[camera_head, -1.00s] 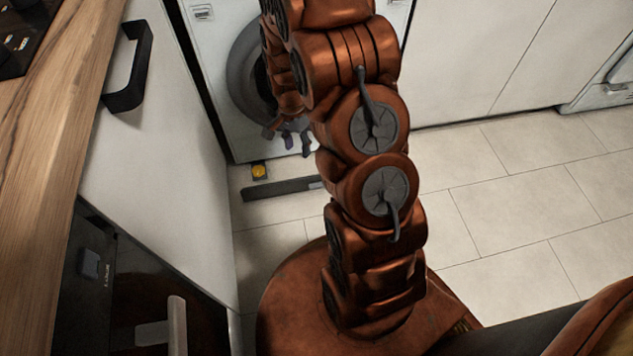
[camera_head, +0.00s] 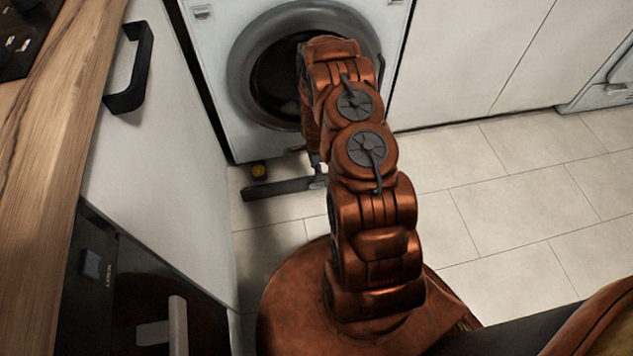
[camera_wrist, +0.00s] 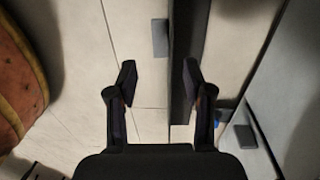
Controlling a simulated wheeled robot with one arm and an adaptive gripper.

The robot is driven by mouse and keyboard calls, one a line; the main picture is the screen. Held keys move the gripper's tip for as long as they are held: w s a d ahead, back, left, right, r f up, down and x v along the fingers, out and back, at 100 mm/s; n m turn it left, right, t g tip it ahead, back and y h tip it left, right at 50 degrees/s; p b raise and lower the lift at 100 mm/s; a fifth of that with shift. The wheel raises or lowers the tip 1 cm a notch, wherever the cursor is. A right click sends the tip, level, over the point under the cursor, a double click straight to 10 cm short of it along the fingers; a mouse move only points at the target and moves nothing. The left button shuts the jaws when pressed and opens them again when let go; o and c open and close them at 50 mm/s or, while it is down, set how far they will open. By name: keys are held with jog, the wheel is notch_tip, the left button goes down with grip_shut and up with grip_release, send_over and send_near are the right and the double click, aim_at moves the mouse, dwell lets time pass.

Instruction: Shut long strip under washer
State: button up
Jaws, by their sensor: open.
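The long dark grey strip (camera_head: 272,189) stands out from the bottom front of the white washer (camera_head: 215,75), low over the floor. Its right part is hidden by my arm in the head view. In the wrist view the strip (camera_wrist: 185,40) runs up and down the picture. My gripper (camera_wrist: 159,75) is open and empty, its two dark fingers apart. The right finger overlaps the strip in the picture; the left finger is over the floor tiles. I cannot tell whether they touch the strip. The gripper is hidden behind my arm in the head view.
A white cabinet front with a black handle (camera_head: 130,68) stands at the left under the wooden worktop (camera_head: 50,130). Tiled floor (camera_head: 500,205) is clear at the right.

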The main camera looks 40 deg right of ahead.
aim_at(317, 185)
jog(key=shift+s+f+b, duration=0.15)
jog(key=shift+f+b, duration=0.4)
jog(key=shift+f, duration=1.45)
jog(key=shift+s+f+b, duration=0.1)
jog(key=shift+f+b, duration=0.45)
jog(key=shift+f, duration=1.4)
jog(key=shift+a, duration=0.1)
grip_shut()
jog(key=shift+s, duration=0.1)
